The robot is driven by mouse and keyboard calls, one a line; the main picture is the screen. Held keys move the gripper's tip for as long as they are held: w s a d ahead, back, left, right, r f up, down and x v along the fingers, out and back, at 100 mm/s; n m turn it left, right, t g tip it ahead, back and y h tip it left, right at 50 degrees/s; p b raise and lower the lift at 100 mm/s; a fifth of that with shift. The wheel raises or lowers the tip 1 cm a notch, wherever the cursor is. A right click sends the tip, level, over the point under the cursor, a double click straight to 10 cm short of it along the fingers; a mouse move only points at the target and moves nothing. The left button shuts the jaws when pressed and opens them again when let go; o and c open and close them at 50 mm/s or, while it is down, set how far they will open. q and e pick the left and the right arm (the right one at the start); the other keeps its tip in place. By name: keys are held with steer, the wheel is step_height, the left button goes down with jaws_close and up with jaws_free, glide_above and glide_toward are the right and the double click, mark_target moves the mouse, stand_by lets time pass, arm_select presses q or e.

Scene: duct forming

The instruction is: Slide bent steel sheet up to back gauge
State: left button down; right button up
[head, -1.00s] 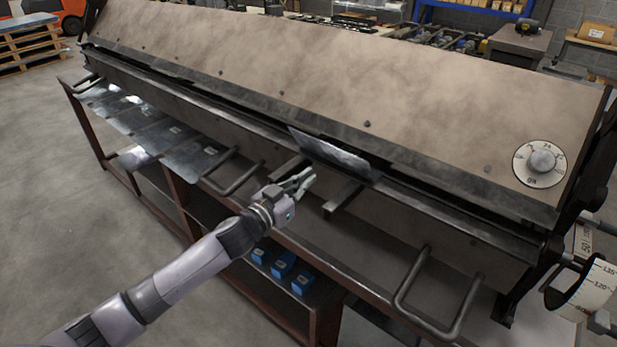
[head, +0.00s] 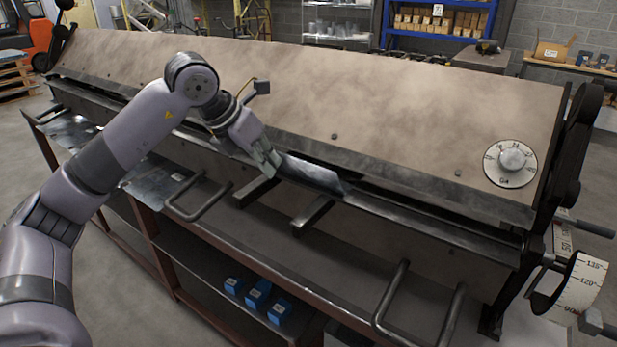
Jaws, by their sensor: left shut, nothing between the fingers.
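The bent steel sheet (head: 312,174) is a small shiny grey piece at the front slot of the long folding machine (head: 400,125). Its right part shows below the clamping edge, and its left end is partly hidden by my left gripper. My left gripper (head: 268,164) is shut and empty, with its fingertips at or very near the sheet's left end; I cannot tell whether they touch. The back gauge is not visible behind the machine's upper beam. My right gripper is not in view.
Two dark support arms (head: 313,214) stick out below the slot. Bent handles (head: 400,300) stand out at the front. A dial (head: 511,158) and an angle scale (head: 580,285) are at the right. Blue boxes (head: 258,294) sit on the shelf below.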

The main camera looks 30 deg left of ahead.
arm_select(q)
steer(key=w+a+f+y+p, duration=0.1)
steer(key=w+f+p, duration=0.3)
steer(key=w+f, duration=0.3)
steer(key=shift+w+a+f+y+p, duration=0.3)
steer(key=shift+w+a+f+p, duration=0.1)
steer(key=shift+w, duration=0.45)
